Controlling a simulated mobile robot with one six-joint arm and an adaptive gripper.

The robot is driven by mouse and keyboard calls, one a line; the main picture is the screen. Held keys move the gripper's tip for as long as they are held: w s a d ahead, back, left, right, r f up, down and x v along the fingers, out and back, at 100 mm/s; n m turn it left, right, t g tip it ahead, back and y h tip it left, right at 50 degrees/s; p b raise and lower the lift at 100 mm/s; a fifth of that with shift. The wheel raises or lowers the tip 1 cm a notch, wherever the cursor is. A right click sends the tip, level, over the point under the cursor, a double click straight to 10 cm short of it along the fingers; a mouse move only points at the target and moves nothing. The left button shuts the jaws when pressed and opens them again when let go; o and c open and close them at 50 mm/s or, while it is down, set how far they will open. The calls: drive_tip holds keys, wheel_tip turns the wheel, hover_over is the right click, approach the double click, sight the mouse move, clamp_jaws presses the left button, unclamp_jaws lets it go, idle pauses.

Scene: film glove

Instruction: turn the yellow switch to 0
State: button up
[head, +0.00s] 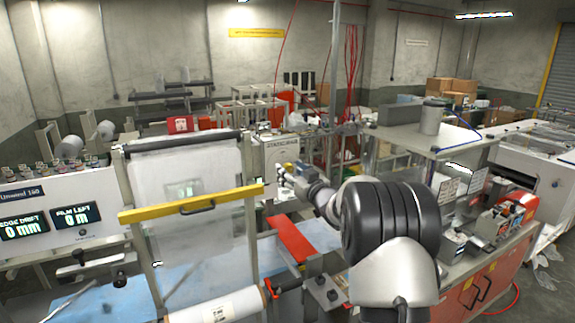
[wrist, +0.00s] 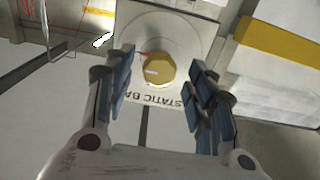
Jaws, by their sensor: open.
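The yellow switch (wrist: 160,68) is a small faceted knob on a pale round plate (wrist: 185,45) in the wrist view. A light mark shows on its face; which number it points to cannot be told. A label reading "STATIC BA", upside down and partly hidden, runs below it. My gripper (wrist: 161,64) is open, with one blue-padded finger on each side of the switch in the picture. Whether the fingers touch it cannot be told. In the head view my gripper (head: 284,176) is in front of a white labelled box (head: 285,152), and the switch cannot be made out there.
A clear guard panel with a yellow bar (head: 190,204) stands left of my arm. A red plate (head: 291,238) lies below the gripper. A bench with a grey canister (head: 430,120) is to the right. A yellow-edged white part (wrist: 275,45) is right of the switch.

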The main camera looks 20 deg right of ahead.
drive_tip(key=shift+w, duration=1.5)
drive_tip(key=c, duration=1.1)
